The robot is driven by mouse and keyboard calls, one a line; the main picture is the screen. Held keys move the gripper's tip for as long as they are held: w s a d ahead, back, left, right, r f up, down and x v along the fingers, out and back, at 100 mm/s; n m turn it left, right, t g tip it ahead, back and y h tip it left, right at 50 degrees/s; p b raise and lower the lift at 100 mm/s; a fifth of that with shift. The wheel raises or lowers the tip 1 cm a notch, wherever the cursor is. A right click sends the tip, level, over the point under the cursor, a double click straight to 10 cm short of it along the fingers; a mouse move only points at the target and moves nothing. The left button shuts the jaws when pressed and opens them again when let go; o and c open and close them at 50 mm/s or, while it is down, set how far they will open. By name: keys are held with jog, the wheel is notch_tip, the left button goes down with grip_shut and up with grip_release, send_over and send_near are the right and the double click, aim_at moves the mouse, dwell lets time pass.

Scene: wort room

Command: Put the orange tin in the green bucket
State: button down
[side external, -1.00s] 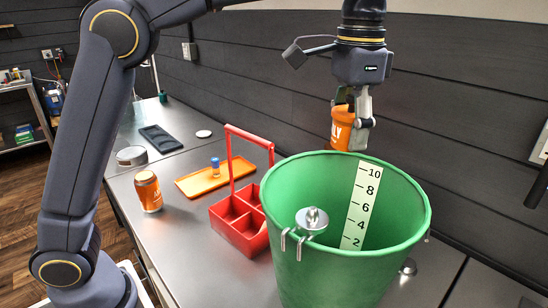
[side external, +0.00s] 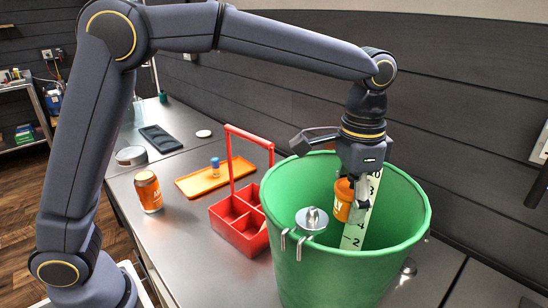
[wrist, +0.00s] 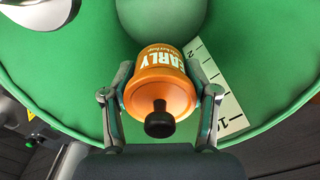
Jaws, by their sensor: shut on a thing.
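The orange tin (side external: 343,200) is held by my gripper (side external: 354,198) inside the mouth of the green bucket (side external: 330,270), below the rim and above the bottom. In the wrist view the tin (wrist: 160,88) has white lettering and a dark knob at its near end. The two fingers of my gripper (wrist: 160,100) press on either side of it. The bucket's green inner wall (wrist: 255,60) surrounds it, with a white number scale beside the tin. The bucket's bottom is hidden in the side view.
A metal knobbed piece (side external: 312,220) hangs at the bucket's near rim. A red caddy (side external: 240,232) with a tall handle stands left of the bucket. An orange can (side external: 149,192) and an orange tray (side external: 210,180) are further left on the steel counter.

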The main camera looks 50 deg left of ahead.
notch_tip(320, 180, down, 20)
jog(key=shift+r, duration=0.15)
jog(key=shift+d, duration=1.85)
jog(key=shift+d+f, duration=0.2)
jog(key=shift+d, duration=0.05)
jog(key=shift+f, duration=0.4)
jog(key=shift+f, duration=0.15)
jog(key=c, duration=0.6)
grip_release()
jog(key=shift+a, duration=0.1)
notch_tip(320, 180, up, 8)
jog(key=shift+f, duration=0.1)
